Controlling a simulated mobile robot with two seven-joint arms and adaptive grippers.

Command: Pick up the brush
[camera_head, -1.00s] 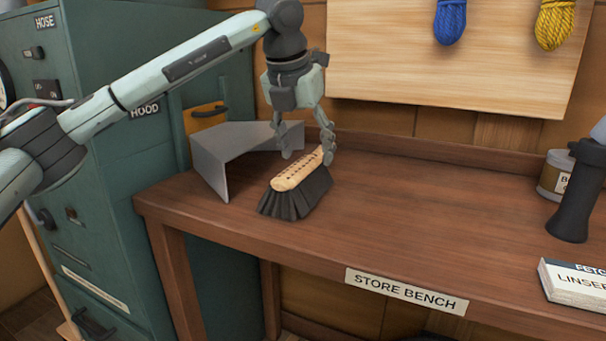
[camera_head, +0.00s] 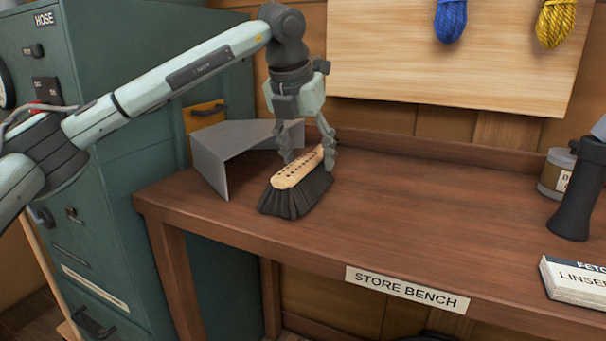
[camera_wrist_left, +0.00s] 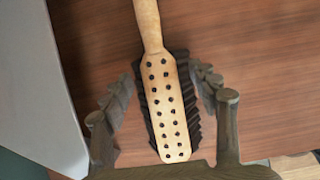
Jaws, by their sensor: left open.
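The brush has a pale wooden back (camera_head: 298,172) with rows of dark dots and dark bristles. It rests bristles down on the store bench (camera_head: 400,215). In the left wrist view the brush (camera_wrist_left: 166,100) runs up the picture, its narrow handle at the top. My left gripper (camera_head: 309,160) is open, pointing down over the far part of the brush, with one finger on each side. In the left wrist view the open left gripper (camera_wrist_left: 165,85) also has the brush between its fingers. I cannot tell whether either finger touches it. My right gripper is not in view.
A grey bent metal sheet (camera_head: 210,165) stands just left of the brush. A green cabinet (camera_head: 110,200) is beyond the bench's left end. A labelled tin (camera_head: 552,178), a dark upright object (camera_head: 572,205) and a white-labelled block (camera_head: 575,283) are at right. The bench middle is clear.

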